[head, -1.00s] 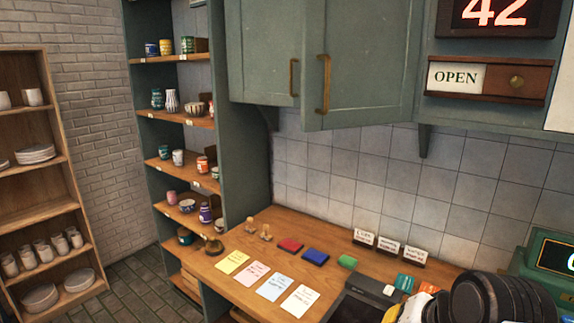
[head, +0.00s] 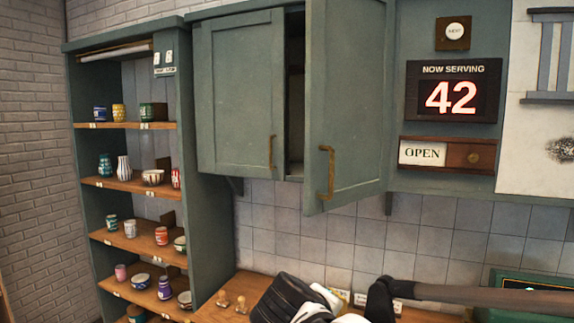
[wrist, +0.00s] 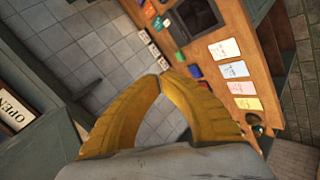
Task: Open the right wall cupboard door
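The right wall cupboard door (head: 345,100) stands part open, swung out toward me, with its brass handle (head: 327,173) at its lower left edge. A dark gap shows between it and the left cupboard door (head: 240,95), which looks shut. My gripper (wrist: 162,76) shows its two yellow fingers in the wrist view, with the tips meeting and nothing between them. In the wrist view it is over the counter side of the room, apart from any handle. Its fingers cannot be made out in the head view, where dark parts of my arm show low in front of the counter.
A tall shelf (head: 187,225) of cups and vases stands left of the cupboard. The red 42 display (head: 452,97) and OPEN sign (head: 422,153) are right of the door. The wooden counter (wrist: 262,62) holds coloured cards. The tiled wall below the cupboard is clear.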

